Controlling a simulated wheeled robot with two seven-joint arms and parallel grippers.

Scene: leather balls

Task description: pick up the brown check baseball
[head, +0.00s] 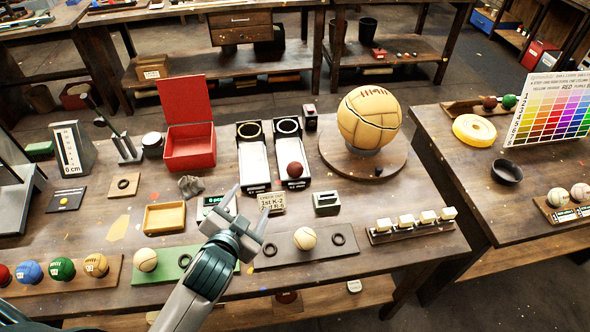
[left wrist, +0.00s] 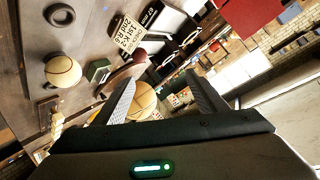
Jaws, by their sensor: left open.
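In the left wrist view the gripper's two fingers (left wrist: 161,80) are spread. My right gripper is not in view.
Cream balls stand on a green board (head: 177,275) and a grey board (head: 345,253). A large tan ball (head: 369,118) rests on a round wooden base. An open red box (head: 190,150), a yellow tray (head: 165,230) and a small sign (head: 271,203) surround the gripper.

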